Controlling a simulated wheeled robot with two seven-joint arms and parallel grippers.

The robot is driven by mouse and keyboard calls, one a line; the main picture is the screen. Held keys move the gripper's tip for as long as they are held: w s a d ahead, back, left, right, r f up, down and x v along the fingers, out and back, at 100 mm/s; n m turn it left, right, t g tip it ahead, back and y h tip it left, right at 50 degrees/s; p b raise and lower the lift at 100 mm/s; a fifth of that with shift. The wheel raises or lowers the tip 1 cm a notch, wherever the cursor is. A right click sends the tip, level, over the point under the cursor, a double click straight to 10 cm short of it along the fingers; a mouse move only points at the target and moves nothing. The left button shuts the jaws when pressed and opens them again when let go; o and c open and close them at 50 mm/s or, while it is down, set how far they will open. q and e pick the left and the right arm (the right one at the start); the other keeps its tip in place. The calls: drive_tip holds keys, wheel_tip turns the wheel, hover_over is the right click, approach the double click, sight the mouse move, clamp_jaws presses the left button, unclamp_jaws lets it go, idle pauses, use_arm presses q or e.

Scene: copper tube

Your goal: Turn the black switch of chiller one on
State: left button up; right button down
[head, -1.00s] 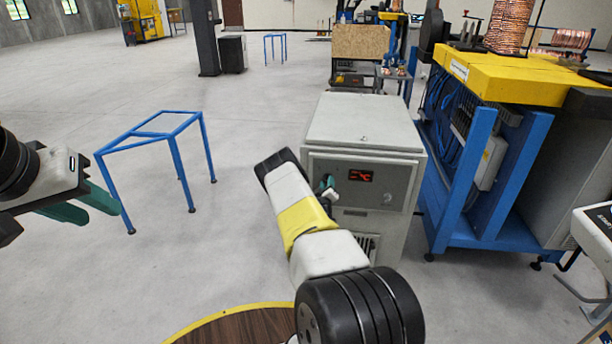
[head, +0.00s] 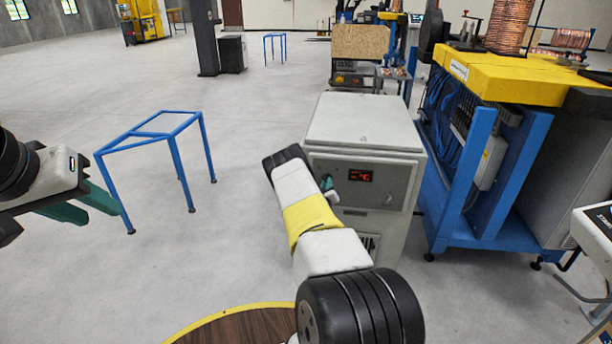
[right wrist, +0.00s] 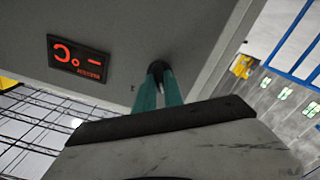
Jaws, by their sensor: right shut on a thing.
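The chiller (head: 365,122) is a light grey box with a dark grey front panel and a lit red display (head: 361,176). The display also shows in the right wrist view (right wrist: 78,58). My right gripper (head: 327,183) is at the panel, left of the display, mostly hidden behind my own arm in the head view. In the right wrist view its teal fingers (right wrist: 159,84) are shut on the black switch (right wrist: 157,67). The switch's angle is hard to tell. My left gripper (head: 104,207) hangs open and empty at the far left, away from the chiller.
A blue-framed machine (head: 484,180) with a yellow top stands close on the chiller's right. A blue table frame (head: 170,150) stands on the left. A round wooden top (head: 245,328) is at the bottom edge.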

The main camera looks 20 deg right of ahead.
drive_tip(key=shift+m, duration=7.7)
drive_tip(key=shift+s, duration=0.1)
drive_tip(key=c, duration=1.4)
unclamp_jaws()
drive_tip(key=shift+c, duration=0.2)
drive_tip(key=shift+d, duration=0.1)
drive_tip(key=v, duration=0.7)
drive_tip(key=shift+s+a, duration=0.3)
